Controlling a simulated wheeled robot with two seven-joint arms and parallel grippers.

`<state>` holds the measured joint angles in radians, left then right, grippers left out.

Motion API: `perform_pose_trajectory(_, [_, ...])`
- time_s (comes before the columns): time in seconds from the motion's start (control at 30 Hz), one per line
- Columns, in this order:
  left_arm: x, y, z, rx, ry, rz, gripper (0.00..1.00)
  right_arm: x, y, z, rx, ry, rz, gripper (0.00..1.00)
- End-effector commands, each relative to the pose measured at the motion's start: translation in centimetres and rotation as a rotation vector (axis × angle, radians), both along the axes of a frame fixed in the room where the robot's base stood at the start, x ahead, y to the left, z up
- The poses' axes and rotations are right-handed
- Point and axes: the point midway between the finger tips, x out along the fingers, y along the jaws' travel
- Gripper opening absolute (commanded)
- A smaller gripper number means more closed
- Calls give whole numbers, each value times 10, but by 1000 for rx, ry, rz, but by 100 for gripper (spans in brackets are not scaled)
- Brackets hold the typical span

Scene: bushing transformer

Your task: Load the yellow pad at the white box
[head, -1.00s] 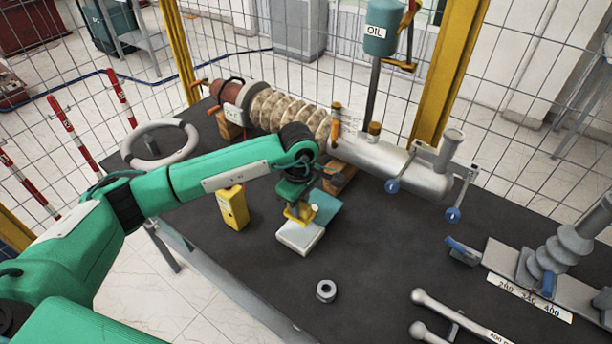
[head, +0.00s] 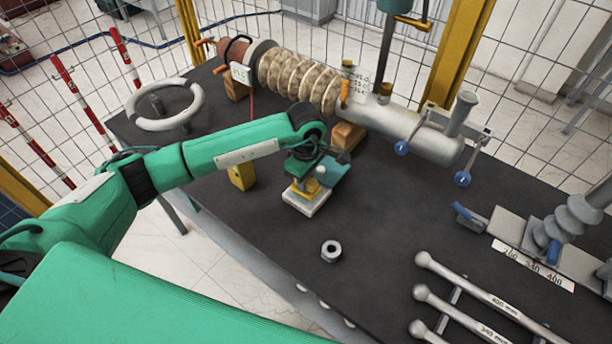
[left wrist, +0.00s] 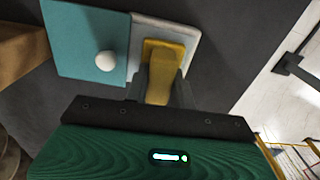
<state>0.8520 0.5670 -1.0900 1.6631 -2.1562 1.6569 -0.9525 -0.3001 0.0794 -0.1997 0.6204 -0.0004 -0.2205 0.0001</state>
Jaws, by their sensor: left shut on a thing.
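The yellow pad (head: 297,197) is held by its upright grip in my left gripper (head: 302,180), which is shut on it and points down. The pad's flat base is over the white box (head: 316,209), within its outline. The left wrist view also shows the pad (left wrist: 163,70) and the box's pale rim (left wrist: 191,38). I cannot tell whether the pad rests on the box's floor. The teal lid (head: 336,176) lies beside the box; its white knob (left wrist: 105,61) shows in the wrist view. My right gripper is not in view.
A yellow block (head: 241,177) stands left of the box. A hex nut (head: 331,250) lies in front. The ribbed bushing (head: 297,78) lies behind on wooden blocks (head: 347,136). Metal rods (head: 480,300) are at front right. The dark table (head: 390,220) is clear right of the box.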

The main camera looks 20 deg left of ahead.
Motion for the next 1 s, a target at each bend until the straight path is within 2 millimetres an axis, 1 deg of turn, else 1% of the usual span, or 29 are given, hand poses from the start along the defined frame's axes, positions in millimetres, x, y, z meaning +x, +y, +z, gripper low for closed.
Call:
perform_pose_trajectory(0.5, [0, 0, 0, 0, 0, 0, 7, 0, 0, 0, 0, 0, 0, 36])
perform_pose_trajectory(1.0, [0, 0, -5, 0, 0, 0, 7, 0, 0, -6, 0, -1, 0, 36])
